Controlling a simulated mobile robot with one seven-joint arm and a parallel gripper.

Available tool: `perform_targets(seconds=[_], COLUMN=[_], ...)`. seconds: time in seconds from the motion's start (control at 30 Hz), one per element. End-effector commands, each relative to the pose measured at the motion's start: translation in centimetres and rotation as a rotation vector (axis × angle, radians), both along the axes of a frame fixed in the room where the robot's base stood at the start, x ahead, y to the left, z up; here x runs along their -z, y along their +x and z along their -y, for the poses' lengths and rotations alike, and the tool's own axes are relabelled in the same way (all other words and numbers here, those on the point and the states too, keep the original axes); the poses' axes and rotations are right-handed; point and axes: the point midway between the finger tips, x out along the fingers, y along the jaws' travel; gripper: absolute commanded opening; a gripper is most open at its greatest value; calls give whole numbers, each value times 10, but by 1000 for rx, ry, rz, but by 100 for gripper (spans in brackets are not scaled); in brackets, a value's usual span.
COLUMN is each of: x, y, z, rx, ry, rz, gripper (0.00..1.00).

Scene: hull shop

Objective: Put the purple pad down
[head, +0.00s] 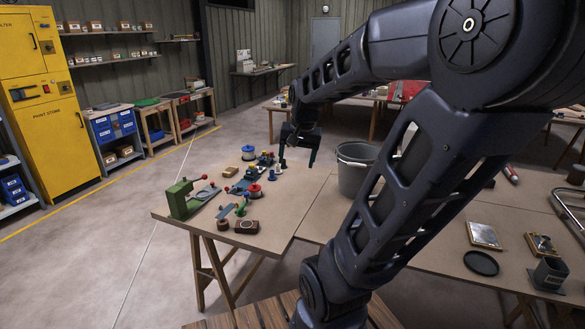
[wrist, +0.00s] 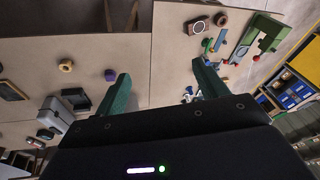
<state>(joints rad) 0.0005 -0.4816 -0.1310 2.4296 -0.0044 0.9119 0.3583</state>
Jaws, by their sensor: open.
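My gripper (head: 298,158) is above the far part of the brown work table (head: 320,198) in the head view. In the wrist view its two green fingers (wrist: 163,85) are wide apart with only bare board between them. A small dull purple-grey disc (wrist: 110,75), which looks like the purple pad, lies flat on the board in the wrist view. It is just beyond the left fingertip in the picture, outside the jaws. I cannot make the disc out in the head view, where my arm covers much of the table.
A green press (head: 180,199), a red-topped spool (head: 254,191), a blue spool (head: 249,153) and small parts crowd the table's left part. A grey bucket (head: 353,178) stands right of my gripper. A yellow ring (wrist: 66,65) lies near the disc. A black disc (head: 481,263) lies at right.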

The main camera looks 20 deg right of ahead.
Motion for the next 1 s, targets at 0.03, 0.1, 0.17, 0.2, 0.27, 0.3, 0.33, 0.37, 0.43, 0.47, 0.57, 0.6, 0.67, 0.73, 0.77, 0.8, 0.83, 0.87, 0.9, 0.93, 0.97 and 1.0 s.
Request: perform_targets(seconds=[0.03, 0.1, 0.17, 0.2, 0.27, 0.3, 0.33, 0.37, 0.43, 0.47, 0.57, 0.6, 0.67, 0.73, 0.77, 0.8, 0.83, 0.87, 0.9, 0.93, 0.97, 1.0], x=[-5, -9, -12, -14, -14, -15, -15, -16, -16, -16, -15, -15, -15, -15, -15, -15, -15, -15, -15, -15, -15, -15], y=[-13, -28, -41, -48, -59, -65, -69, -73, -79, -81, -84, -85, -85, -85, -85, -84, -84, -84, -84, -84, -84, -84], z=[-8, -18, -25, -30, -36, -39, -41, -43, -46, -47, -49, -49, -49, -49, -49, -49, -49, -49, -49, -49, -49, -49], rx=[-58, -142, -211, -253, -310, -343, -365, -383, -418, -429, -449, -453, -454, -453, -453, -452, -452, -452, -452, -452, -451, -451], ry=[-18, -48, -74, -92, -117, -132, -142, -151, -169, -175, -184, -186, -186, -186, -186, -185, -185, -185, -185, -185, -185, -185], rz=[21, 45, 63, 75, 89, 97, 102, 107, 114, 116, 121, 120, 120, 120, 120, 120, 120, 120, 120, 120, 120, 120], gripper=[72, 72, 72, 72, 72, 72, 72, 72, 72, 72, 72, 72, 72, 72, 72, 72, 72, 72, 72, 72, 72, 72])
